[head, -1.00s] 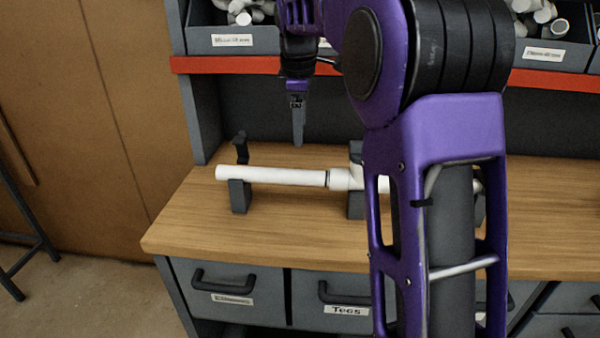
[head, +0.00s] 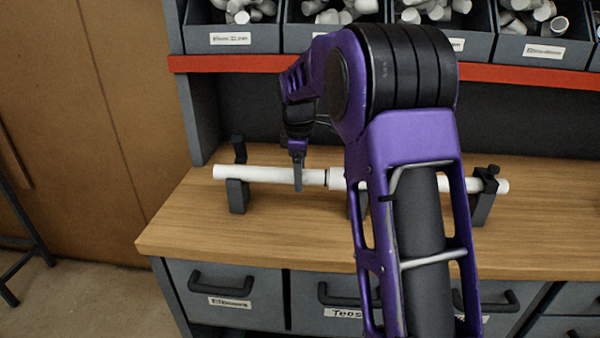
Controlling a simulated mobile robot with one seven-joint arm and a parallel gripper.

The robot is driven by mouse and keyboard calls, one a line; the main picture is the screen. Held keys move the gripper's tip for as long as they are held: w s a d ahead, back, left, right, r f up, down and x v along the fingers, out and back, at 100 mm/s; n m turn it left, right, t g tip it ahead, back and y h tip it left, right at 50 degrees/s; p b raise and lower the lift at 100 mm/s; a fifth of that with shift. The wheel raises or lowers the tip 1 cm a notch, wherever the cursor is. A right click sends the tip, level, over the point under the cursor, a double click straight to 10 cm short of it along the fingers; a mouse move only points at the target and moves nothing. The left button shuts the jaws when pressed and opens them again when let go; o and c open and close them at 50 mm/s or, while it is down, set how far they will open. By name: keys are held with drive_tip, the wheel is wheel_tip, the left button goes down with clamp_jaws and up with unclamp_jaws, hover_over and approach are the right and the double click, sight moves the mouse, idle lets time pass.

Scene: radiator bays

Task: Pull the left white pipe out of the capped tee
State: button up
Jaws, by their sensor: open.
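The left white pipe (head: 270,174) lies level across a dark stand (head: 237,195) on the wooden workbench. Its right end meets a white fitting (head: 337,179), seen only in part; my arm hides the rest of the tee and its cap. Another white pipe end (head: 502,185) shows right of my arm in a right stand (head: 483,197). My gripper (head: 298,178) points down at the left pipe, between the left stand and the fitting. A finger overlaps the pipe's front in the picture. The gripper is open; whether it touches the pipe cannot be seen.
Bins of white fittings (head: 230,35) stand on a shelf with a red edge (head: 235,64) above the bench. Drawers (head: 215,290) with black handles are below. The bench (head: 190,222) is clear left and in front of the pipe.

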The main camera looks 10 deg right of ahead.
sight(283, 169)
clamp_jaws()
idle(0.3)
drive_tip(key=shift+w+a+r+p, duration=0.1)
drive_tip(key=shift+a+r+p, duration=0.05)
drive_tip(key=shift+a+p, duration=0.2)
drive_tip(key=shift+w+a+p, duration=0.3)
drive_tip(key=shift+a, duration=0.55)
drive_tip(key=shift+w+a+p, duration=0.25)
drive_tip(key=shift+a, duration=0.55)
drive_tip(key=shift+c, duration=0.9)
unclamp_jaws()
drive_tip(key=shift+a, duration=0.1)
drive_tip(key=shift+o, duration=0.9)
